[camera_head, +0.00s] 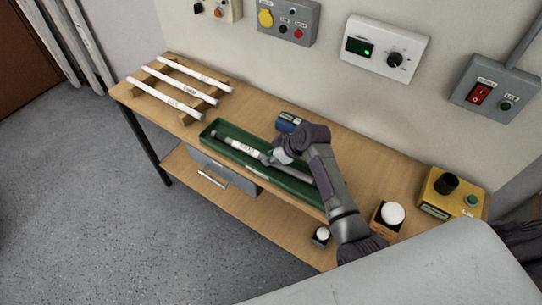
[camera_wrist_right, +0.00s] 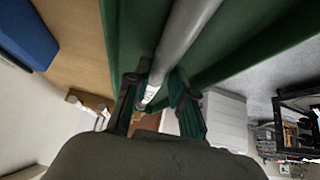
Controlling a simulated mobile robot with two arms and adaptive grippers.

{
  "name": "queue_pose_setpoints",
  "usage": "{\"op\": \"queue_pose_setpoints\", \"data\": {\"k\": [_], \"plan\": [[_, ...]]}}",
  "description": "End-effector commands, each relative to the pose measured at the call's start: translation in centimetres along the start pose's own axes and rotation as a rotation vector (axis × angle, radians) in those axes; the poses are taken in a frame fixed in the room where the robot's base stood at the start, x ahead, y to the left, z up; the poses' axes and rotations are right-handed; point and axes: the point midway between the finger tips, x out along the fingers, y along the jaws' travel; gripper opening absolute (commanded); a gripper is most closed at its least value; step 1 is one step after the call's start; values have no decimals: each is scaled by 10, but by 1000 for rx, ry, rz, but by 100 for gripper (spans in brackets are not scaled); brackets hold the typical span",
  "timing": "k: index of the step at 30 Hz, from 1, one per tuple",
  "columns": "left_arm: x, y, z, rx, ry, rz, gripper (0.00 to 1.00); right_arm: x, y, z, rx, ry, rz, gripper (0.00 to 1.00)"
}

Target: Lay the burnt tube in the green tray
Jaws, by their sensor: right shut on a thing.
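The burnt tube (camera_head: 245,149) is grey with a white label band and lies lengthwise along the green tray (camera_head: 209,128), within its rim as seen from above. I cannot tell whether it touches the tray floor. My right gripper (camera_head: 270,160) reaches over the tray and is shut on the tube near its middle. In the right wrist view the grey tube (camera_wrist_right: 185,32) runs between the fingers of the right gripper (camera_wrist_right: 158,92), with the green tray wall (camera_wrist_right: 130,35) beside it. The tube's right part is partly hidden by my arm. My left gripper is not in view.
A wooden rack (camera_head: 189,119) with white tubes stands at the table's left end. A blue box (camera_head: 289,122) sits behind the tray. A white ball-shaped lamp (camera_head: 392,214) and a yellow box (camera_head: 437,193) stand on the right. Control boxes hang on the wall.

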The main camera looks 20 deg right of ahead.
Motion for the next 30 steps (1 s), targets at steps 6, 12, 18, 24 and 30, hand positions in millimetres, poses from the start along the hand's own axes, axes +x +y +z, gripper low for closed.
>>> {"op": "queue_pose_setpoints", "data": {"k": [6, 12, 18, 24, 30], "plan": [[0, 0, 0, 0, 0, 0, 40, 0, 0, 0, 0, 0, 0, 52], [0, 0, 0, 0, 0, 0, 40, 0, 0, 0, 0, 0, 0, 52], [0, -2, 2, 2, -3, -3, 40, -7, 1, 1, -1, -1, 1, 52], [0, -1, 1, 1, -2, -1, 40, -44, 1, 1, -3, 0, 5, 52], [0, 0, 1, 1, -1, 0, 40, -86, 1, 1, -3, -1, 3, 52]]}}
